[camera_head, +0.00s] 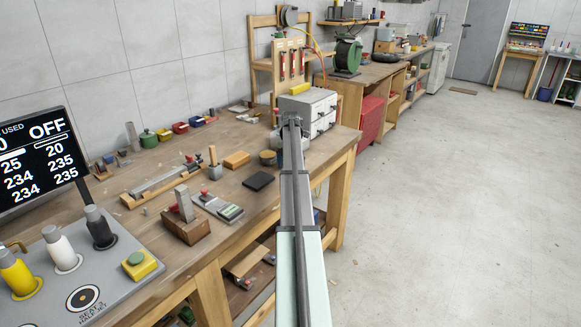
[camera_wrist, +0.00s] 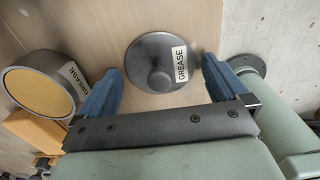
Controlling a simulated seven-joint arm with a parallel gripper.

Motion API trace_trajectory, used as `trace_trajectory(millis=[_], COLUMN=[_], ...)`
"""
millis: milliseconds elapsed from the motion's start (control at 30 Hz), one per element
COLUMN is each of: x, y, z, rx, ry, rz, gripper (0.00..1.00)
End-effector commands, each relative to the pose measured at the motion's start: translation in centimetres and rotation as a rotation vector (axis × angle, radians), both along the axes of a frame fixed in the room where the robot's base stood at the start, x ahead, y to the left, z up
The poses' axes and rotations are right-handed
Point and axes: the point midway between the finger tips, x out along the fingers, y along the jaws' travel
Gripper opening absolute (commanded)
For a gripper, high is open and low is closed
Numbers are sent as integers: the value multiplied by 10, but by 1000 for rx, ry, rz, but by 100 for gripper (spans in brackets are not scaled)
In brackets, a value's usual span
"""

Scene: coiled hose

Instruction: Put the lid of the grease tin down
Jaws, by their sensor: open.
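The grease tin's lid (camera_wrist: 138,52) is a dark grey disc with a round knob and a GREASE label. In the wrist view it appears to lie flat on the wooden bench top, knob up. My gripper (camera_wrist: 160,68) is open, its blue fingers on either side of the lid with a gap at each side. The open grease tin (camera_wrist: 38,88), full of yellow-orange grease, stands to the left of the left finger. In the head view the tin (camera_head: 268,158) is left of my arm; the lid is hidden there behind my arm.
A black flat block (camera_head: 258,181) and an orange block (camera_head: 237,160) lie left of my arm. A grey drawer cabinet (camera_head: 308,108) stands behind. The bench's right edge is close, with the concrete floor (camera_wrist: 288,28) beyond; a grey round piece (camera_wrist: 247,65) shows there.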

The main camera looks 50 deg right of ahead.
Motion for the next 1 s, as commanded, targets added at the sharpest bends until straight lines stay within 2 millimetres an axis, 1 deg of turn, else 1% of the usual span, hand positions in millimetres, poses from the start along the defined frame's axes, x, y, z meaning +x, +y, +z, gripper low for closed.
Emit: trace_trajectory(millis=[167,500,700,800,1000], x=[0,1,1,0,0], y=[-1,-1,-1,0,0], z=[14,76,106,115,122], rx=[-2,-2,-1,0,0], ry=[-1,-1,-1,0,0], rz=[0,0,0,0,0], gripper=[100,100,100,100,100])
